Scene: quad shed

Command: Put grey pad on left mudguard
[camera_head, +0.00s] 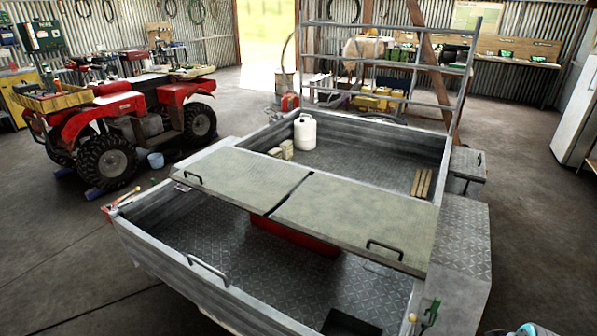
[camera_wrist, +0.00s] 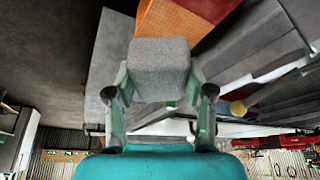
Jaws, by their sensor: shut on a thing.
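My gripper (camera_wrist: 160,94) is shut on the grey pad (camera_wrist: 158,62), a rough grey block held between its two fingers in the wrist view. I cannot make out the pad or the gripper in the head view. The red quad (camera_head: 120,105) stands at the left of the head view, well apart from the trailer. Its red mudguards show over the near wheels, one at the left (camera_head: 88,118) and one at the right (camera_head: 186,92). I cannot tell which one is called the left mudguard.
A metal trailer (camera_head: 200,282) with grey-green lids (camera_head: 350,218) fills the middle of the head view. A white container (camera_head: 305,132) stands in it. A yellow tray (camera_head: 52,98) sits on the quad. An orange surface (camera_wrist: 170,22) lies beyond the pad. Floor between quad and trailer is mostly clear.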

